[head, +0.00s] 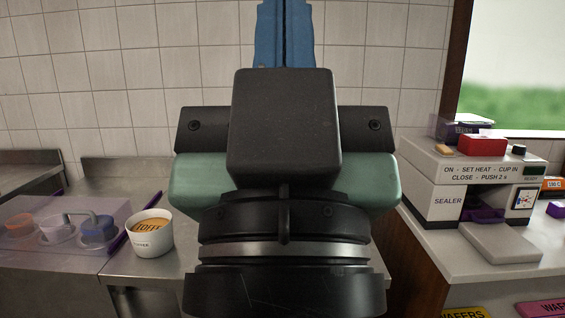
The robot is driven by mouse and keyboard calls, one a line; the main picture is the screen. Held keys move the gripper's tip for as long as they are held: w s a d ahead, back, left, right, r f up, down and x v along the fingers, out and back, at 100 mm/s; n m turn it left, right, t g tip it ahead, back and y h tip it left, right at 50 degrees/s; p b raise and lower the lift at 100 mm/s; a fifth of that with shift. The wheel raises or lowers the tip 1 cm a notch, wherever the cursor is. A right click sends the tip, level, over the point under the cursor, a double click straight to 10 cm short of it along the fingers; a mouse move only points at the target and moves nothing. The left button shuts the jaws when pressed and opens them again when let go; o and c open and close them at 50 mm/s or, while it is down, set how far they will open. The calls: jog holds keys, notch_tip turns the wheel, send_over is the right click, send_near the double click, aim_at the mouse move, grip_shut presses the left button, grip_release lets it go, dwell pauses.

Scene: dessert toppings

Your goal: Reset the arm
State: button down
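My gripper (284,32) is in the middle of the head view, seen from behind. It points up and away in front of the tiled wall. Its two blue fingers are side by side with only a thin dark line between them, so it looks shut. I see nothing held between them, though the fingertips are cut off by the top edge. My black and green wrist hides the middle of the counter.
A white cup (152,243) labelled toffee stands on the steel counter at left. Beside it is a clear-lidded box (60,255) with several coloured cups. A white sealer machine (447,200) stands on the right counter, with a red box (483,145) on top.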

notch_tip(320, 180, up, 14)
jog(key=p, duration=1.2)
jog(key=shift+a+r, duration=0.15)
jog(key=shift+r, duration=0.05)
